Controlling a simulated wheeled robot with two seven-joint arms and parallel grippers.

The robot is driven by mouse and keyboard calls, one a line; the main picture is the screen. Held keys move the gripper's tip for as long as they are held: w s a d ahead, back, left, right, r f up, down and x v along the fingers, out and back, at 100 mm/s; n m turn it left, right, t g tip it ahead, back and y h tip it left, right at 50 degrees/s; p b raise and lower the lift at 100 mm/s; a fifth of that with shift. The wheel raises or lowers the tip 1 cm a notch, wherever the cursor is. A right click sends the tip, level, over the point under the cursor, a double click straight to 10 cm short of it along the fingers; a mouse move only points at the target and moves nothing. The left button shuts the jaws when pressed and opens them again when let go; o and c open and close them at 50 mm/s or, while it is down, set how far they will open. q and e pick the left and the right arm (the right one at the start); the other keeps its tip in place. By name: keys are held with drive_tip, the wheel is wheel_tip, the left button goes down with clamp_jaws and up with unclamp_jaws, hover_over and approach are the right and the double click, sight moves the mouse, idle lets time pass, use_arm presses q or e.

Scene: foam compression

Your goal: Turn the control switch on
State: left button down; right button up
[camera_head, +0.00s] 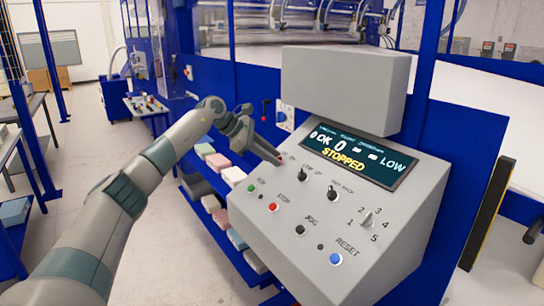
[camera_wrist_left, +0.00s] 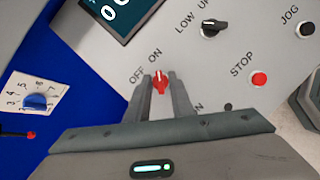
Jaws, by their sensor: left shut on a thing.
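The control switch is a small red knob (camera_wrist_left: 160,84) with a white pointer mark, seen in the left wrist view between my fingertips. Labels OFF and ON are printed on the panel beside it, and the pointer faces roughly toward ON. My left gripper (camera_wrist_left: 159,80) is shut on the knob, one finger on each side. In the head view my left gripper (camera_head: 278,159) reaches the upper left part of the grey control panel (camera_head: 310,225), where its fingers mostly hide the knob. My right gripper does not show.
The panel display (camera_head: 358,157) reads STOPPED. Close to the switch are a black selector (camera_head: 302,174), a red STOP button (camera_head: 272,207) and a green button (camera_head: 250,188). A blue reset button (camera_head: 335,258) sits lower. Coloured foam blocks (camera_head: 218,162) lie on shelves left of the panel.

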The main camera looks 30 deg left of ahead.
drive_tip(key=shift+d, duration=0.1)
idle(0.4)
use_arm(q)
drive_tip(key=c, duration=1.9)
unclamp_jaws()
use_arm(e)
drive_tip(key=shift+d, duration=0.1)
use_arm(q)
drive_tip(key=shift+s+a+r, duration=0.25)
drive_tip(key=b+v, duration=0.4)
drive_tip(key=v, duration=1.2)
drive_tip(key=shift+a+r, duration=0.15)
drive_tip(key=shift+a, duration=0.05)
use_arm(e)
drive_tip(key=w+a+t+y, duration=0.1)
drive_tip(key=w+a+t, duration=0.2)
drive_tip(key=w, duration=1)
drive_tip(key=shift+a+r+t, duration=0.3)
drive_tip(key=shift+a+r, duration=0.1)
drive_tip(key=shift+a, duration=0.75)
use_arm(q)
drive_tip(key=shift+s, duration=0.1)
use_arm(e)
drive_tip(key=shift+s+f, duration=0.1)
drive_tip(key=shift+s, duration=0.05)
